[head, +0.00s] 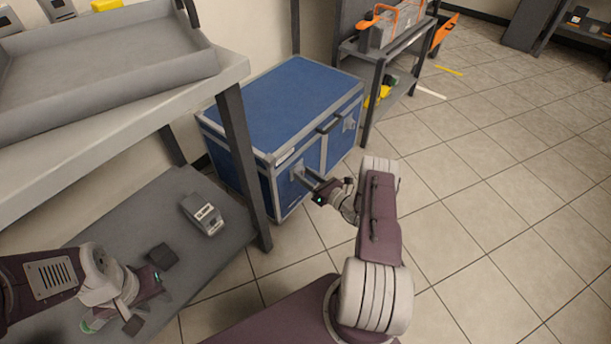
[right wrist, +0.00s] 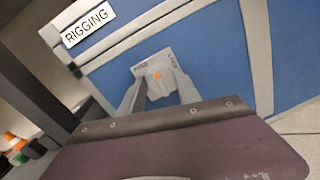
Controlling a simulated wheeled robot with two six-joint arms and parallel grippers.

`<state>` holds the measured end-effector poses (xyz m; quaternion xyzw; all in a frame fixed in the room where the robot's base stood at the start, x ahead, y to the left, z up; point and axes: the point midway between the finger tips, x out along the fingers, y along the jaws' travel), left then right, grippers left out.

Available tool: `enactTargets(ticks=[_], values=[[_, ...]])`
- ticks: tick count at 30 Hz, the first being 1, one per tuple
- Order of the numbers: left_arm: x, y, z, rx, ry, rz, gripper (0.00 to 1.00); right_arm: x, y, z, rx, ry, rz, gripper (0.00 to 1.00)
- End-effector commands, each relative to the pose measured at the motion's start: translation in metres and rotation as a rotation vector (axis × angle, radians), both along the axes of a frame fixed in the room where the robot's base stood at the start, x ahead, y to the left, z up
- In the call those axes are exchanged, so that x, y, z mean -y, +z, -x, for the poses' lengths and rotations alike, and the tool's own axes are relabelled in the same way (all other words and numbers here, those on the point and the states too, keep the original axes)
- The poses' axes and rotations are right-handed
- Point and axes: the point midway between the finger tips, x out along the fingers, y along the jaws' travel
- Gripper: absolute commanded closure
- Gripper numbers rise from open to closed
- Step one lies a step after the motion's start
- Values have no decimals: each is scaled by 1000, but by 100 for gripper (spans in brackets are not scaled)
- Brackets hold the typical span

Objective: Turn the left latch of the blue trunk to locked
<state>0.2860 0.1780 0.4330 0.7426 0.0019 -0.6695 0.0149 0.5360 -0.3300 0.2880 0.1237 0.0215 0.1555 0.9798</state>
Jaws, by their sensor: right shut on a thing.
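The blue trunk (head: 290,105) with grey edging stands on the floor in the head view. Its left latch (head: 299,171) is on the front face. In the right wrist view the latch (right wrist: 157,73) is a grey knob with an orange mark on a light plate. My right gripper (head: 310,180) is at this latch, its fingers on either side of the knob, shut on it. My left gripper (head: 148,290) is open and empty over the grey lower shelf, far from the trunk.
The right latch (head: 348,124) and a dark handle (head: 329,126) are on the trunk front. A shelf post (head: 243,165) stands close to the trunk's left side. A grey device (head: 203,213) lies on the lower shelf. The tiled floor at right is open.

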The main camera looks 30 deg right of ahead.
Motion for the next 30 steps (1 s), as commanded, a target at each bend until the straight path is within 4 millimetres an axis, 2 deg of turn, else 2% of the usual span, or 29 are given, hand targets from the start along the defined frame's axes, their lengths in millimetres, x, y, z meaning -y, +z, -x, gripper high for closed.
enactTargets(ticks=[8,30], values=[[0,5,0,0,0,0,64,1,1,0,-79,-1,-185,100],[0,8,0,0,0,0,64,2,-1,-1,-349,0,-833,100]])
